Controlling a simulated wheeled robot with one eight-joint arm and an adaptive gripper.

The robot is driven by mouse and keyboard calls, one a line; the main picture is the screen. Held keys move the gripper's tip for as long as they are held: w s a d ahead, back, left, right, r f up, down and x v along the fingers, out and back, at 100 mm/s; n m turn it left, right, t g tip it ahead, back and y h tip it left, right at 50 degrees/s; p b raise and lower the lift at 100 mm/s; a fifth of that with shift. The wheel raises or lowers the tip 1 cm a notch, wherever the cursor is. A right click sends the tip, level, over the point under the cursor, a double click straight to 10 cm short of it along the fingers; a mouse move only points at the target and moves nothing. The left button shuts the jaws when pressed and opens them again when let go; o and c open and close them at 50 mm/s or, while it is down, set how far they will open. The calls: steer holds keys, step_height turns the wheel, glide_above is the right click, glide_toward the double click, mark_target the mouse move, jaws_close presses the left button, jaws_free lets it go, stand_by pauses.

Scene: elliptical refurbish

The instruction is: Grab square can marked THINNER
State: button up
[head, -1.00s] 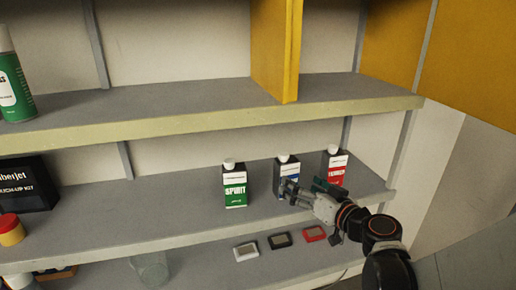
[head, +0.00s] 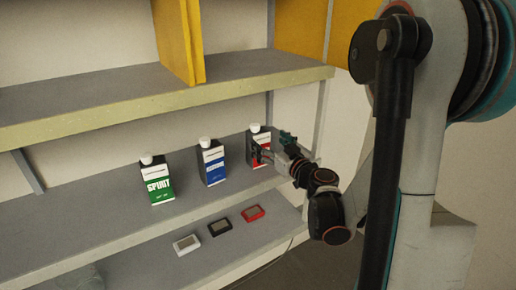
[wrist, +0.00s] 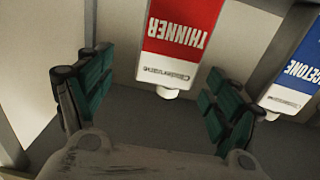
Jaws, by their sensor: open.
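The square THINNER can (head: 256,138) has a red and white label and a white cap. It stands upright on the middle shelf, rightmost of three cans in the head view. My gripper (head: 276,148) is at its front right and hides part of its label. In the wrist view, the can (wrist: 182,35) appears upside down, with its label readable beyond and between the open fingers of my gripper (wrist: 155,100). No finger visibly grips the can.
The blue-labelled can (head: 211,165) stands left of it; this ACETONE can (wrist: 293,75) shows at right in the wrist view. The green SPIRIT can (head: 158,185) is further left. Small white (head: 186,244), black (head: 220,227) and red (head: 253,212) devices lie on the lower shelf.

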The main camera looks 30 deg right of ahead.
mark_target(262, 138)
steer(key=w, duration=0.3)
steer(key=w+a, duration=0.1)
steer(key=w, duration=0.1)
steer(key=shift+r, duration=0.2)
steer(key=shift+w+d, duration=0.1)
steer(key=shift+w, duration=0.25)
steer(key=c, duration=1.5)
